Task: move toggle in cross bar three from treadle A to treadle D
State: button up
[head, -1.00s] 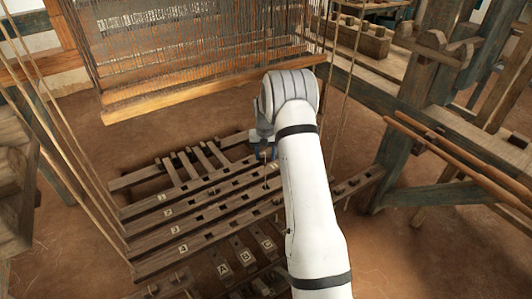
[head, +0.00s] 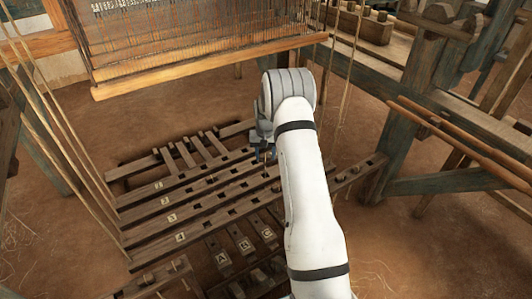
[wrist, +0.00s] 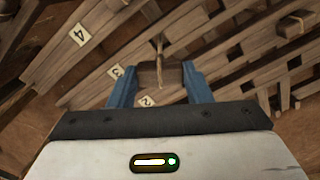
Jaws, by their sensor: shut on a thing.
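My gripper (wrist: 160,85) has blue fingers shut on a small brown wooden toggle (wrist: 155,75), with a cord (wrist: 158,47) running along it in the wrist view. In the head view my gripper (head: 263,155) is over the right part of the cross bars, partly hidden by my arm. Cross bar three (head: 205,207) carries a label 3 and has dark slots. Treadle A (head: 222,258) shows at the near side, with treadles B and C to its right. Treadle D cannot be seen; my arm covers that area.
Cross bar four (head: 205,227) lies nearest, with the other slotted bars behind. Cords (head: 55,130) hang at left. The loom's lower beam (head: 210,67) spans the back. A wooden frame (head: 450,185) stands at right. Bare floor lies between.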

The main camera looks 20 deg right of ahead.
aim_at(265, 156)
notch_tip(265, 156, down, 8)
jog(key=b, duration=0.4)
jog(key=shift+f, duration=0.15)
dwell(0.4)
dwell(0.5)
jog(key=o, duration=1)
jog(key=shift+o, duration=0.2)
notch_tip(265, 156, up, 8)
jog(key=p, duration=0.3)
jog(key=shift+r+p, duration=2.35)
jog(key=shift+r, duration=1.05)
